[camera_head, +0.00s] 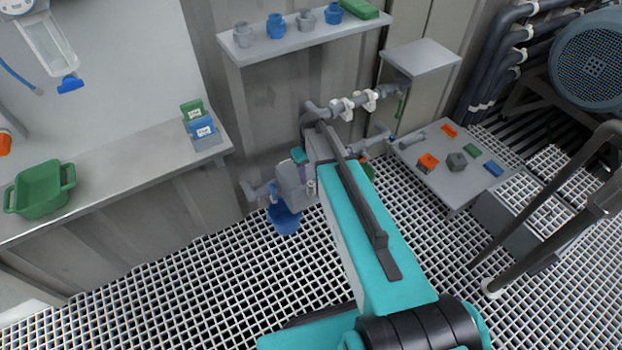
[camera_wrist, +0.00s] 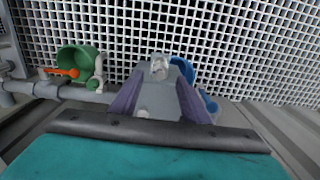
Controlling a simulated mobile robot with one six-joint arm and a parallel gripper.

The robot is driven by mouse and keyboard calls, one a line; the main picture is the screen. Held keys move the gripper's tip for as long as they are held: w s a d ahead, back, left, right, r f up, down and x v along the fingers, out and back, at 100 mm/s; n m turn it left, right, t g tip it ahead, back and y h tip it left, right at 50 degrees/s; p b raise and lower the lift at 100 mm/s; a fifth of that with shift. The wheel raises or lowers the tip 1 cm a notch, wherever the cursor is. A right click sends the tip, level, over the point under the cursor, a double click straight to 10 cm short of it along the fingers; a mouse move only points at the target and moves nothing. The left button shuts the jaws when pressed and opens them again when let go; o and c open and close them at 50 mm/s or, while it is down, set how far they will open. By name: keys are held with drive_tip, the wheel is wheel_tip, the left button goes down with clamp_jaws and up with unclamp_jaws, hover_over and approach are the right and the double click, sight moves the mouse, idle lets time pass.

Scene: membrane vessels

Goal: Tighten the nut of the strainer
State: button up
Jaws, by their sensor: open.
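In the wrist view, the purple fingers of my gripper (camera_wrist: 158,103) stand apart on either side of a grey, wedge-shaped body, which looks like the strainer (camera_wrist: 160,92). A pale, shiny round piece, apparently the nut (camera_wrist: 159,68), shows at the far end between the fingertips. I cannot tell whether the fingers touch it. In the head view, the grey strainer body (camera_head: 290,186) sits on the pipe low by the wall, partly hidden by my arm. My gripper there is mostly hidden.
A blue bucket (camera_head: 285,218) is below the strainer. A green vessel (camera_wrist: 78,62) with an orange handle lies left in the wrist view. Benches with a green basin (camera_head: 40,188) and a low table (camera_head: 452,168) with small parts flank the area.

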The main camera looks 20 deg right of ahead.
sight(311, 184)
wheel_tip(311, 184, up, 10)
drive_tip(key=shift+p, duration=0.35)
idle(0.6)
drive_tip(key=s+a+f+m+g+p, duration=0.1)
drive_tip(key=s+f+p, duration=0.2)
drive_tip(key=s, duration=1)
drive_tip(key=s+a+f+m+g+p, duration=0.1)
drive_tip(key=s+f+g+p, duration=0.1)
drive_tip(key=s+f, duration=0.6)
drive_tip(key=s+a+f+g+p, duration=0.1)
drive_tip(key=s+f+p, duration=0.3)
drive_tip(key=s, duration=1.4)
drive_tip(key=shift+s+a+f+m+g, duration=0.15)
drive_tip(key=shift+a+f+m+g, duration=0.25)
drive_tip(key=shift+f+g, duration=0.4)
